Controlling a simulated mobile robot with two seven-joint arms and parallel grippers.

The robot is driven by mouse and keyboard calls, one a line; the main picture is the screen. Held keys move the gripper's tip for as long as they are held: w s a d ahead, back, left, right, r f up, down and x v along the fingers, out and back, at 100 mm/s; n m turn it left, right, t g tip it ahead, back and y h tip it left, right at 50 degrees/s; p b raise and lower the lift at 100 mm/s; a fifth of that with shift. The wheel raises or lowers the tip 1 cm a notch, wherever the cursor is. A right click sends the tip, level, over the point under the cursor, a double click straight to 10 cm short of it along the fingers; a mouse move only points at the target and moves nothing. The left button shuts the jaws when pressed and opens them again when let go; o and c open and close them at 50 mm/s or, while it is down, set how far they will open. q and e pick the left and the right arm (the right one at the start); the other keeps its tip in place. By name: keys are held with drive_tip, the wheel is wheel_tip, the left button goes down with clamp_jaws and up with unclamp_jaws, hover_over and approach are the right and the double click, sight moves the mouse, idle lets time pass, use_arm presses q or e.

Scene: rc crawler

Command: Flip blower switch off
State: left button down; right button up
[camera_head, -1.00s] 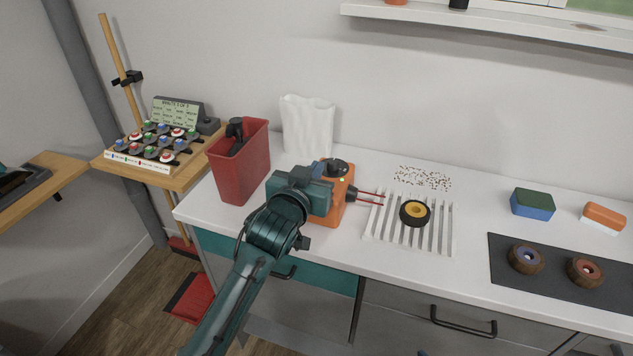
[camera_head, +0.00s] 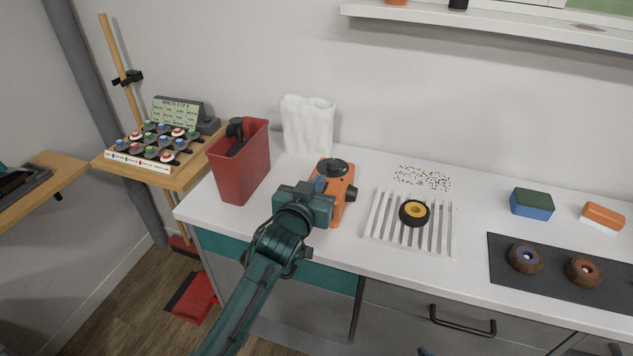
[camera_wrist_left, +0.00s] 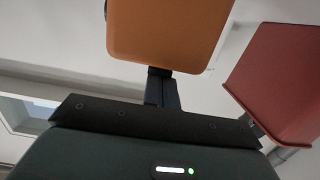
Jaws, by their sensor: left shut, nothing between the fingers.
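The orange blower (camera_head: 347,190) stands on the white counter, with a dark round part on top and a dark nozzle on its right side. In the left wrist view, its orange body (camera_wrist_left: 165,28) fills the upper middle. My left gripper (camera_head: 321,189) is at the blower's left front side, shut and empty. In the left wrist view, the closed fingers (camera_wrist_left: 162,88) reach the lower edge of the orange body; I cannot tell whether they touch it. The switch is not clearly visible. No green light or red streaks show on the blower. My right gripper is not in view.
A red bin (camera_head: 240,170) stands left of the blower, with a white bag-like vase (camera_head: 307,125) behind. A white slatted rack (camera_head: 380,222) with a small black wheel (camera_head: 414,212) lies to the right. A dark mat (camera_head: 500,268) with two brown wheels lies farther right.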

use_arm(q)
drive_tip(key=shift+w+r+p, duration=0.1)
drive_tip(key=shift+r+p, duration=0.4)
wheel_tip(320, 180, up, 4)
drive_tip(key=p, duration=0.4)
drive_tip(key=shift+w+r, duration=0.1)
drive_tip(key=shift+w, duration=0.05)
drive_tip(key=shift+s+a+f+b, duration=0.15)
drive_tip(key=shift+s+b, duration=0.15)
drive_tip(key=shift+s, duration=0.2)
drive_tip(key=shift+s+f+b, duration=0.15)
drive_tip(key=shift+s+b, duration=0.15)
drive_tip(key=shift+s, duration=0.15)
drive_tip(key=s+a+r, duration=0.2)
drive_tip(key=s+r, duration=0.1)
drive_tip(key=s, duration=0.4)
drive_tip(key=shift+a, duration=0.25)
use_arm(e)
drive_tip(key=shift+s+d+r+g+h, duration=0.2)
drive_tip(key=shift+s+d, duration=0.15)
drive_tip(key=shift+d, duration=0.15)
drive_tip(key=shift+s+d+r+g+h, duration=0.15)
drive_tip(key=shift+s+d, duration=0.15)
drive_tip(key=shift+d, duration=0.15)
